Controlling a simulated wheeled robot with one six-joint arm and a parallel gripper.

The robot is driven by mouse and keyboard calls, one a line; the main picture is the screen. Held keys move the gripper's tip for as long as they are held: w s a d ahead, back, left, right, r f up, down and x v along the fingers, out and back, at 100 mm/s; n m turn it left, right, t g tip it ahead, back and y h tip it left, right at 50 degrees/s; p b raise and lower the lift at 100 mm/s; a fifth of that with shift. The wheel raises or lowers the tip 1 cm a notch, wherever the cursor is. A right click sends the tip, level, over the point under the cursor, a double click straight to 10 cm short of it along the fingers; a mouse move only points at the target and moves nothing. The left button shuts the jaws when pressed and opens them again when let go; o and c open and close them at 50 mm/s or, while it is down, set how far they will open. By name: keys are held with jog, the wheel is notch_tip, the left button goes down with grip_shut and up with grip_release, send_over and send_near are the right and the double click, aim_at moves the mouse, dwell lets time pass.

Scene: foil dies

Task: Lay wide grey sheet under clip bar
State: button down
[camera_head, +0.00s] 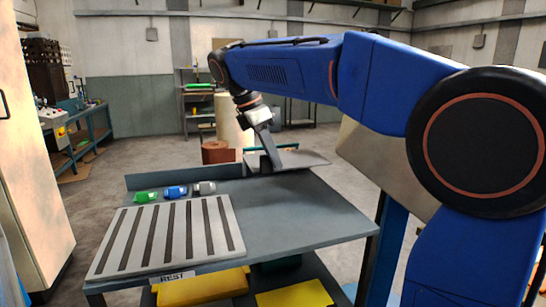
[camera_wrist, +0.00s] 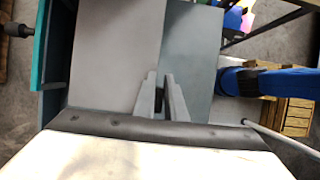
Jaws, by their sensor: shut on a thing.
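A wide grey sheet (camera_head: 305,159) lies roughly level at the far edge of the table in the head view. My gripper (camera_head: 267,164) is at its near left part, shut on it. In the wrist view the sheet (camera_wrist: 115,50) fills the left and middle, and my gripper's fingers (camera_wrist: 163,90) meet at its right edge. A teal bar (camera_wrist: 40,55) with a black knob stands along the sheet's left side. A thin teal strip (camera_head: 288,147) shows behind the sheet in the head view. I cannot tell which part is the clip bar.
The grey table (camera_head: 300,215) is clear at its middle and right. A slatted board (camera_head: 223,222) marked REST lies at front left.

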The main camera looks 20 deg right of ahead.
jog(key=shift+f, duration=5.4)
jog(key=shift+f, duration=0.55)
jog(key=c, duration=1.7)
grip_release()
